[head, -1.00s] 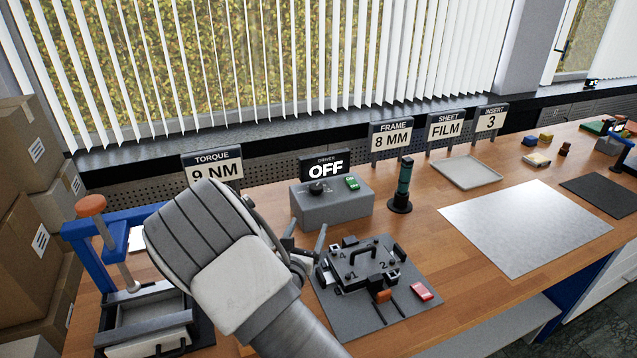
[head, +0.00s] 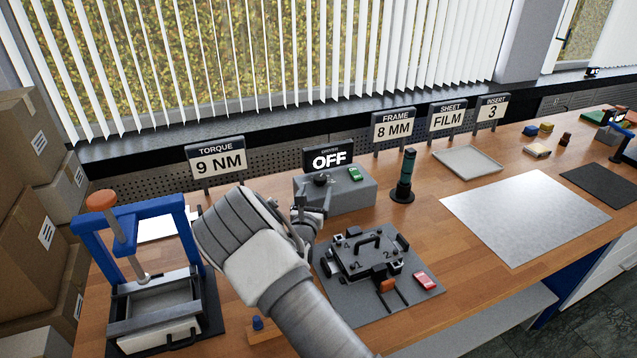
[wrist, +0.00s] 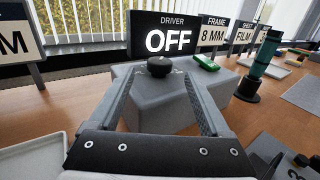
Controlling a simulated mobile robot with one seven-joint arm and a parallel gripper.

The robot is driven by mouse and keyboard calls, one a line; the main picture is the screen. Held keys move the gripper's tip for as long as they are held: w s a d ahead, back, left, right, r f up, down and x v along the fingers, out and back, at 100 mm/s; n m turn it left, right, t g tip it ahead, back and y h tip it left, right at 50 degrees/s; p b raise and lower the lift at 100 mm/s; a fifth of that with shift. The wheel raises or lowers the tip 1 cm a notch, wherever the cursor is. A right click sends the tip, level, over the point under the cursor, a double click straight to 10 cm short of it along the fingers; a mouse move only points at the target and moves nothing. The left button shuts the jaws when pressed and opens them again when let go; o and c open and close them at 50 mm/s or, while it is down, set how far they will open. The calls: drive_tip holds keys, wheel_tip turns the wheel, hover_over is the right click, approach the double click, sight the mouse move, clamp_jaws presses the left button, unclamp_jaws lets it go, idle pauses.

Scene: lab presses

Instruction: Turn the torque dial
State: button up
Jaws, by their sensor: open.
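The torque dial is a small round black knob (head: 320,179) on top of the grey driver box (head: 352,200), in front of a black sign reading OFF. It also shows in the wrist view (wrist: 160,66), near the top centre. My gripper (head: 313,201) is open and empty, at the near left side of the box. In the wrist view its fingers (wrist: 158,75) reach toward the knob, one to each side of it in the picture. I cannot tell whether they touch it. The torque sign (head: 217,162) behind reads 9 NM.
A green switch (head: 355,173) sits right of the dial on the same box. A dark green cylinder (head: 406,176) stands right of the box. A black fixture (head: 366,256) on a grey plate lies in front. A blue-framed press (head: 151,250) stands at the left.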

sight(319, 182)
drive_tip(key=shift+w+d, duration=0.25)
drive_tip(key=shift+w, duration=1)
drive_tip(key=shift+w+d, duration=0.2)
drive_tip(key=shift+w, duration=1)
clamp_jaws()
